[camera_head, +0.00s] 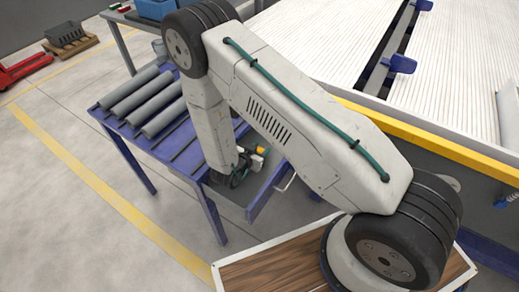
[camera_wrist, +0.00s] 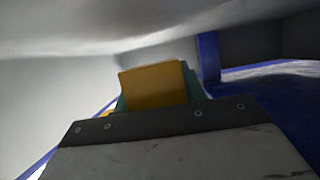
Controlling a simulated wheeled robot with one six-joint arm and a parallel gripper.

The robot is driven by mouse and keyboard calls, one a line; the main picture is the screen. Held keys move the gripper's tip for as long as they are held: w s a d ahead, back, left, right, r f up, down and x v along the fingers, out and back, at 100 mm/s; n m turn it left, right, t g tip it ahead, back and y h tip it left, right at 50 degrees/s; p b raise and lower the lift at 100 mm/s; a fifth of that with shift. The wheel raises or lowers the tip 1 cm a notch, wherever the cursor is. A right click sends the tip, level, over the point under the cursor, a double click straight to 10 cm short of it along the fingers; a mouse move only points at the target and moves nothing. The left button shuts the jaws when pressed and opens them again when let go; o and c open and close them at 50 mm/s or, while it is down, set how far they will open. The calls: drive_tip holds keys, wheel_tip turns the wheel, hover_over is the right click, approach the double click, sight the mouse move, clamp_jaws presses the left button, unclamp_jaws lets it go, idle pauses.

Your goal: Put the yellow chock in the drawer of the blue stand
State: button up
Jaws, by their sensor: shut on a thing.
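The yellow chock (camera_wrist: 153,86) shows in the wrist view in front of the teal finger pads of my gripper (camera_wrist: 155,98), which is shut on it. In the head view my gripper (camera_head: 238,176) is low at the right end of the blue stand (camera_head: 145,140), over its pulled-out drawer (camera_head: 268,190). The drawer has a blue front and a pale handle. A small yellow patch (camera_head: 260,150) shows beside my gripper there. My wrist hides much of the drawer's inside. I cannot tell whether the chock touches the drawer floor.
Several grey pipes (camera_head: 142,95) lie on top of the stand. A wooden-topped surface (camera_head: 265,268) lies below the drawer in the picture. A large ribbed platform with a yellow edge (camera_head: 430,148) stands to the right.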

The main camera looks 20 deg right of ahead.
drive_tip(key=shift+f, duration=0.4)
drive_tip(key=shift+s+f, duration=0.1)
drive_tip(key=shift+f, duration=0.05)
drive_tip(key=o, duration=1)
drive_tip(key=shift+s+f, duration=0.1)
drive_tip(key=shift+d+r, duration=0.1)
drive_tip(key=shift+r, duration=0.15)
drive_tip(key=v, duration=0.7)
drive_tip(key=shift+a+r, duration=0.3)
drive_tip(key=shift+r, duration=0.25)
